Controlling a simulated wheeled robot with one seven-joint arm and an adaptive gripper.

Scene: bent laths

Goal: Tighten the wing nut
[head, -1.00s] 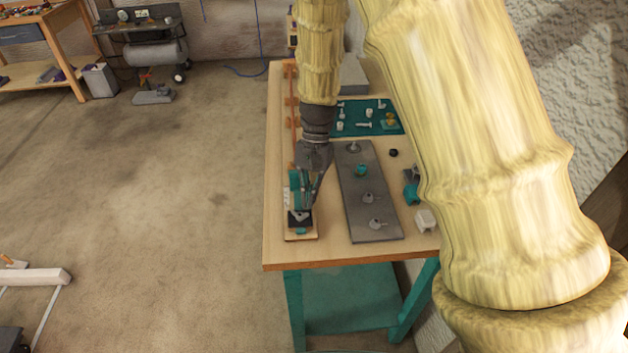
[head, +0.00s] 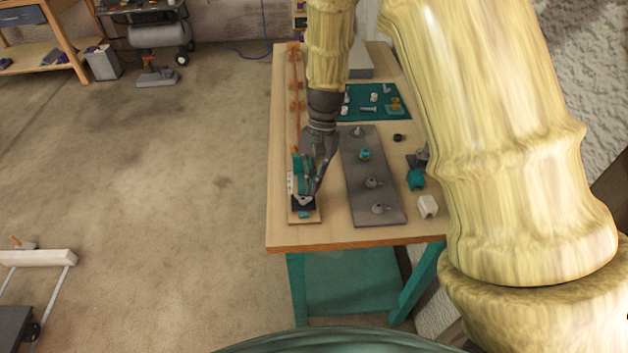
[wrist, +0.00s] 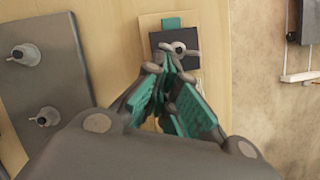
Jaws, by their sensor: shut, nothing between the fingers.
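A grey wing nut (wrist: 180,48) sits on a dark square block (wrist: 187,38) at the near end of a narrow wooden board (wrist: 149,22). In the head view the dark block (head: 312,203) shows just below my gripper (head: 303,194), and the wing nut cannot be made out there. In the wrist view my gripper (wrist: 170,66) has its teal-padded fingers closed together with nothing between them. The tips are right beside the wing nut, over the block's near edge. I cannot tell whether they touch it.
A grey plate (head: 361,201) with several knobs lies right of the board on the workbench (head: 335,234). Farther back is a teal mat (head: 353,114) with small hardware. A teal part (head: 415,180) and a white block (head: 428,206) stand at the right. The front edge is clear.

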